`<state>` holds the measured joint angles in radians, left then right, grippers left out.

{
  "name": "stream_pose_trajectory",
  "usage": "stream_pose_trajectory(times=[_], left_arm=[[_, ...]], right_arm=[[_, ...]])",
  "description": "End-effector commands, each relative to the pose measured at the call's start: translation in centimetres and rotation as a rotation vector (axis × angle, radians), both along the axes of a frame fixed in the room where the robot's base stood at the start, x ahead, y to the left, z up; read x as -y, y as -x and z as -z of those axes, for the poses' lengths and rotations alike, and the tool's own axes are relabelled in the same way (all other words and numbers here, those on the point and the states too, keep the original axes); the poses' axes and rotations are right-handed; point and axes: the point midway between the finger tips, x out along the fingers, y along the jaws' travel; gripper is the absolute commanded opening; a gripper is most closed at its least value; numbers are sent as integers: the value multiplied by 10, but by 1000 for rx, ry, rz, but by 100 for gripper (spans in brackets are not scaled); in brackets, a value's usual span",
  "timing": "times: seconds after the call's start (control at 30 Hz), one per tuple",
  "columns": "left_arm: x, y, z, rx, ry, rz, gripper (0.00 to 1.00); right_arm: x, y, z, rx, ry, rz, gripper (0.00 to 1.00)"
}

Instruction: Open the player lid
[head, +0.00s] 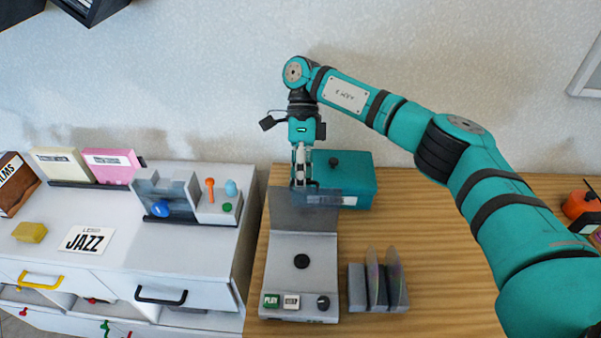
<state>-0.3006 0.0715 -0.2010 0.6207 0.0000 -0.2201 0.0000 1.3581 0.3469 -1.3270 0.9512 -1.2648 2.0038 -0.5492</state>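The grey player (301,262) stands on the wooden table, with a round black hub on its deck and a green PLAY button, a white button and a black knob along its front. Its grey see-through lid (298,216) stands raised at the back of the player. My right gripper (301,184) points down at the lid's top edge, its fingertips at or just behind that edge. Whether they touch the lid, and how far apart the fingers are, is not clear. My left gripper is not in view.
A teal box (350,176) stands right behind the lid. A grey rack (378,286) with clear discs stands right of the player. A white cabinet (130,225) with cases and a JAZZ card is at left. The table's right middle is bare.

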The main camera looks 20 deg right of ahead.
Motion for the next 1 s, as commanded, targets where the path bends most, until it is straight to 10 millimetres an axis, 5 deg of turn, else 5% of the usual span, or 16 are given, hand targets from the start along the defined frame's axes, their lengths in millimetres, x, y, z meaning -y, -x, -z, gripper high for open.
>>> stream_pose_trajectory(times=[0.43, 0.8, 1.0], left_arm=[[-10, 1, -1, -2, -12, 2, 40], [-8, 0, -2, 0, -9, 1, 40], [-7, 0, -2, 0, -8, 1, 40]], right_arm=[[1, -5, -11, 2, -3, 4, 30], [11, -36, -48, 8, 1, 8, 30], [11, -38, -50, -18, 2, -2, 30]])
